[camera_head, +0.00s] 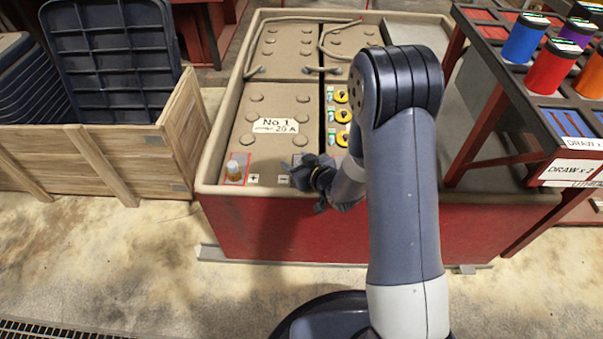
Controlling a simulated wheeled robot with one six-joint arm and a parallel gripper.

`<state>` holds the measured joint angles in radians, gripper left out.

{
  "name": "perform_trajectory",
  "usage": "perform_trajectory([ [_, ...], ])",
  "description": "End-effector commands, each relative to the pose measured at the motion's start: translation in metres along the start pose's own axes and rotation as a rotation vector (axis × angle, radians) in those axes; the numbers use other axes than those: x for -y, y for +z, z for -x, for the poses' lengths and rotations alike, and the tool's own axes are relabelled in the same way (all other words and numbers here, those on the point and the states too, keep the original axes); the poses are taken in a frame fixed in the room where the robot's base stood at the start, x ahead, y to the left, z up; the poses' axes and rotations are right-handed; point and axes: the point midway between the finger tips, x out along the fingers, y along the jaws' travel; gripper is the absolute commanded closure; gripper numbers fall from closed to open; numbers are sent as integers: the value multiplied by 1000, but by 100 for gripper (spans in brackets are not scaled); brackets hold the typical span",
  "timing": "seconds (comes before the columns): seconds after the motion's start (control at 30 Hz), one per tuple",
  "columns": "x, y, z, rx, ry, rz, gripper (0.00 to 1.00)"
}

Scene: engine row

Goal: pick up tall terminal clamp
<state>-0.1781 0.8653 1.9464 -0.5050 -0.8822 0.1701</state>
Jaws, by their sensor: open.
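A small upright amber piece with a pale top (234,168) stands in a red-outlined square by the plus mark, at the near left corner of the battery top. It is too small to tell whether it is the tall terminal clamp. My gripper (304,180) is over the near edge of the battery top, to the right of the amber piece and apart from it, by the minus mark. It is open. My gripper and arm partly cover the minus terminal spot, and I cannot tell whether a clamp is there.
The red battery case (262,228) has a raised tan rim and cables across its far part. Yellow-ringed parts (341,115) sit in a slot. A wooden crate (100,160) with dark panels stands left. A rack with coloured cylinders (550,70) stands right. The floor in front is clear.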

Motion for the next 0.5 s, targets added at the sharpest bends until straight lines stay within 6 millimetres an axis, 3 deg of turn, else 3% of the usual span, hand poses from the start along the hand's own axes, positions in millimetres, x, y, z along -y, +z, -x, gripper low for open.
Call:
perform_trajectory([
  [0.13,0,0,0,0,0,0,49],
  [0.5,0,0,1,0,0,0,80],
])
